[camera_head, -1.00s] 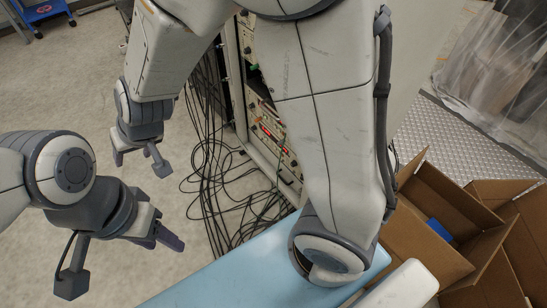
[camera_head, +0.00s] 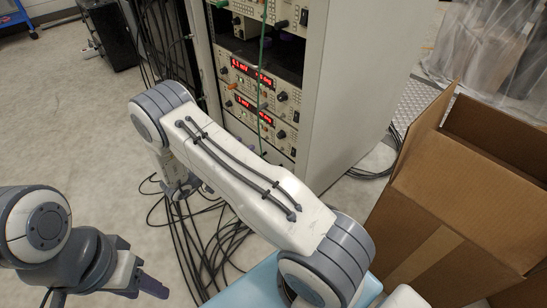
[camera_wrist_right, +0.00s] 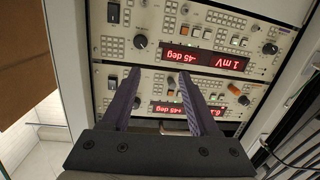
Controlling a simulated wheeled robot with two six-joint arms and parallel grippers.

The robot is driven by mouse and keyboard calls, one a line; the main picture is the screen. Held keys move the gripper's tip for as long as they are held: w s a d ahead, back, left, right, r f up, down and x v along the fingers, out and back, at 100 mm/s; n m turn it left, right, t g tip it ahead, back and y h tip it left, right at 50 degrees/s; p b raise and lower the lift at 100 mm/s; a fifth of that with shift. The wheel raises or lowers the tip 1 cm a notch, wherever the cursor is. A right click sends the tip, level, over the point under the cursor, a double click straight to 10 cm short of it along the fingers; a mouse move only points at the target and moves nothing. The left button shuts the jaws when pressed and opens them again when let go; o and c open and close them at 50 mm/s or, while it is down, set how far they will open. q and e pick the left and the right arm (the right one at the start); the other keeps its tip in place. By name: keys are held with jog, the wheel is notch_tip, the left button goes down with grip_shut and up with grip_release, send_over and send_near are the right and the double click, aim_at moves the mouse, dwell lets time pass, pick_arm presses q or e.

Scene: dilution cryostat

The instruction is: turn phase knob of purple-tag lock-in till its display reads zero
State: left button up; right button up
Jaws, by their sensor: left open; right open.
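Two lock-in units with red displays sit in the rack, the upper (camera_head: 250,80) and the lower (camera_head: 255,112). The right wrist view shows them upside down: one (camera_wrist_right: 205,58) reads about 1 mV and 45 deg, the other (camera_wrist_right: 180,107) also about 45 deg; the signs are unclear. Black knobs (camera_head: 282,96) (camera_head: 281,134) sit right of the displays. I cannot make out a purple tag. My right gripper (camera_wrist_right: 159,72) is open and empty, its fingers pointing toward the panels; my arm partly hides it in the head view. My left gripper (camera_head: 150,283) is open and empty, at lower left.
Black cables (camera_head: 190,240) lie on the floor before the rack. A green cable (camera_head: 262,60) hangs across the panels. An open cardboard box (camera_head: 450,210) stands at right, beside a light-blue surface (camera_head: 245,287). The floor at left is mostly clear.

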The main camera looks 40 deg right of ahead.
aim_at(279, 137)
jog(key=shift+m+g+h, duration=0.4)
jog(key=shift+g+h, duration=0.2)
jog(key=shift+g, duration=0.2)
jog(key=d+f+b, duration=0.1)
jog(key=d+b, duration=0.1)
jog(key=d, duration=0.1)
jog(key=s+d+b, duration=0.1)
jog(key=d+b, duration=0.1)
jog(key=d, duration=0.2)
jog(key=s+d+f+b, duration=0.1)
jog(key=d+b, duration=0.1)
jog(key=d, duration=0.2)
jog(key=shift+f, duration=0.3)
jog(key=shift+d+r, duration=0.15)
jog(key=shift+d, duration=0.2)
pick_arm(q)
notch_tip(279, 137, down, 8)
jog(key=shift+r, duration=0.25)
pick_arm(e)
grip_shut()
